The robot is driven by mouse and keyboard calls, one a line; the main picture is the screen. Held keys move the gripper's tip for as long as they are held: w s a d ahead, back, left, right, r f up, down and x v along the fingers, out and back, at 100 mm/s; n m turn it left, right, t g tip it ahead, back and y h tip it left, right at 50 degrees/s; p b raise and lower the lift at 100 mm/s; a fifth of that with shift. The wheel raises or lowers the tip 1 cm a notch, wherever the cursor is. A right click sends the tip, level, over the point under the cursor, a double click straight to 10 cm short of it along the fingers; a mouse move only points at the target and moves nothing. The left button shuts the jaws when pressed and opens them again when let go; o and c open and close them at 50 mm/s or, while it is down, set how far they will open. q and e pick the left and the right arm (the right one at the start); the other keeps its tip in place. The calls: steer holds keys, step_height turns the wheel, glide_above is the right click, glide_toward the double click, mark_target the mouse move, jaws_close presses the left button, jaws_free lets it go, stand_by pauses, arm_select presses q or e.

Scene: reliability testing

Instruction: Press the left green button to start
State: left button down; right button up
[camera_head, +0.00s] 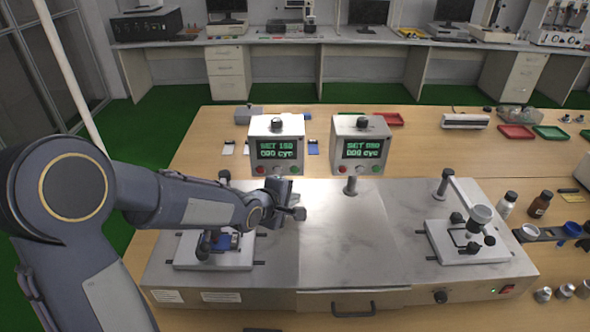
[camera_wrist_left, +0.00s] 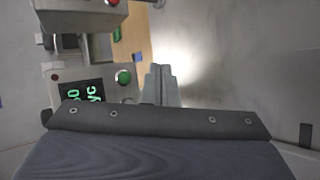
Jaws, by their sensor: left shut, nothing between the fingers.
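The left control box (camera_head: 277,149) stands behind the steel machine, with a lit green display, a red button and a green button (camera_head: 295,169) low on its front. My left gripper (camera_head: 284,183) is shut and empty just in front of this box, near its lower edge. In the left wrist view the shut fingers (camera_wrist_left: 160,72) appear beside the green button (camera_wrist_left: 123,77), with a small gap between them in the picture. I cannot tell the depth between fingertips and button. My right gripper is not in view.
A second similar control box (camera_head: 360,146) stands to the right. Bottles (camera_head: 540,204) and small parts lie at the right.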

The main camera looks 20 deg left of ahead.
mark_target(295, 170)
arm_select(q)
steer(key=w+a+p, duration=0.2)
steer(key=w+p, duration=0.1)
steer(key=w, duration=0.4)
steer(key=shift+p, duration=0.35)
steer(key=shift+w+a, duration=0.1)
steer(key=shift+w, duration=0.1)
stand_by(1.5)
steer(key=shift+w+a, duration=0.1)
steer(key=shift+w, duration=0.2)
